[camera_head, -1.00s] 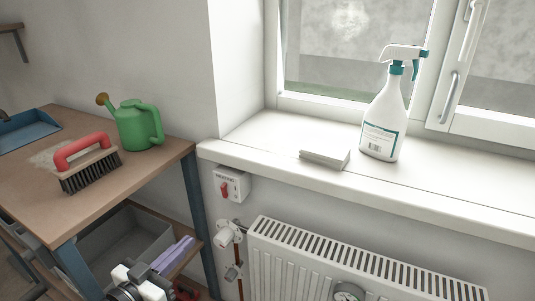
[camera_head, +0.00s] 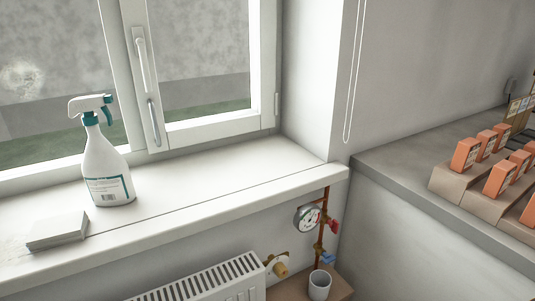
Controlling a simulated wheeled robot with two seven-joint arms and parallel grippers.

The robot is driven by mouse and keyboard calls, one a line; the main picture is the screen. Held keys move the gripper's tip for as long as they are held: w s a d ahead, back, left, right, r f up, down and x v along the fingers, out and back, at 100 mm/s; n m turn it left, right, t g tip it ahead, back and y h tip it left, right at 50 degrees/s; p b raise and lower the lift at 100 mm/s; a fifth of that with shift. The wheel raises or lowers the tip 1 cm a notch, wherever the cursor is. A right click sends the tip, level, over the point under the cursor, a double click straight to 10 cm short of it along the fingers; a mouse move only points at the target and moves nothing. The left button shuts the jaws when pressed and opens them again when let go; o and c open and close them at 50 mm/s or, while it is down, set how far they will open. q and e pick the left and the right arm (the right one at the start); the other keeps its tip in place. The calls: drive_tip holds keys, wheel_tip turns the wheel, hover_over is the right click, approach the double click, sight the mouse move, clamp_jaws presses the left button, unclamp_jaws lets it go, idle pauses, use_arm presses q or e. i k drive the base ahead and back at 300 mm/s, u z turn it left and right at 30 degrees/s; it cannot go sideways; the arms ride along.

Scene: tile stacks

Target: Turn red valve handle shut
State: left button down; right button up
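A small red valve handle (camera_head: 334,227) sits on a vertical copper pipe (camera_head: 325,200) below the right end of the window sill. Its angle to the pipe is too small to read surely. A round pressure gauge (camera_head: 307,219) is just left of it. A blue valve handle (camera_head: 328,257) sits lower on the same pipework. Neither of my grippers shows in the head view.
A white cup (camera_head: 319,285) stands on a brown surface below the pipe. A brass valve (camera_head: 280,269) joins the radiator (camera_head: 215,283). The sill (camera_head: 220,195) holds a spray bottle (camera_head: 106,170) and white tiles (camera_head: 57,230). Orange boxes (camera_head: 466,155) stand on the right counter (camera_head: 410,175).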

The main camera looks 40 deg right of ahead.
sight(333, 225)
drive_tip(key=z, duration=0.55)
drive_tip(key=k, duration=0.65)
drive_tip(key=z, duration=1.05)
drive_tip(key=i, duration=1.25)
drive_tip(key=u, duration=0.05)
drive_tip(key=k, duration=0.35)
drive_tip(key=u, duration=0.75)
drive_tip(key=i, duration=0.4)
drive_tip(key=z, duration=0.15)
